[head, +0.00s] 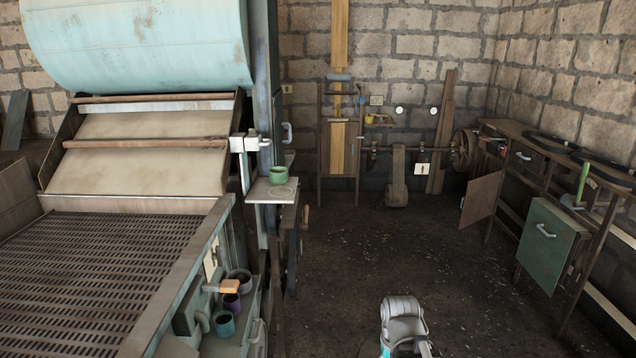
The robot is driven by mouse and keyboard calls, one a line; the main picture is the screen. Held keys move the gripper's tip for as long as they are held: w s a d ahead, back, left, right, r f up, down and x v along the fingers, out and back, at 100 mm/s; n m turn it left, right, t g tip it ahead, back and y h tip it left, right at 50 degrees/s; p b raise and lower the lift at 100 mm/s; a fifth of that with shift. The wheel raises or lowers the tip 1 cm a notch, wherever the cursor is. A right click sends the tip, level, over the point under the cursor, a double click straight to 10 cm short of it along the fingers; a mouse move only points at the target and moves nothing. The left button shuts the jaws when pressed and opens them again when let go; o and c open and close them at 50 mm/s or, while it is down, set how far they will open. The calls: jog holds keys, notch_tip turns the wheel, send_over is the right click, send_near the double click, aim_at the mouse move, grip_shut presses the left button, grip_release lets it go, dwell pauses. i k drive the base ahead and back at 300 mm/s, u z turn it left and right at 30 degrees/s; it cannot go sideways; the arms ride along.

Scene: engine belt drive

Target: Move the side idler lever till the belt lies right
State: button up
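A tan belt (339,40) runs down the back wall into a dark upright frame (321,140). A grey roller-like part (339,77) crosses it near the top of the frame. A wider tan piece (345,150) shows lower in the frame; I cannot tell how the belt lies on its pulley. A small bluish part (362,98) sits at the frame's right side; I cannot tell whether it is the side idler lever. To the right, a shaft (411,150) leads to a round wheel (463,150). Part of my arm shows at the bottom, far from the frame; my gripper is not visible.
A large machine with a pale blue drum (140,40) and slatted bed (80,280) fills the left. A small shelf (273,190) holds a green cup (279,175). A workbench (550,160) with a green door (545,245) stands right. The middle floor (400,245) is clear.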

aim_at(305, 225)
jog(key=i, duration=3.2)
jog(key=u, duration=0.05)
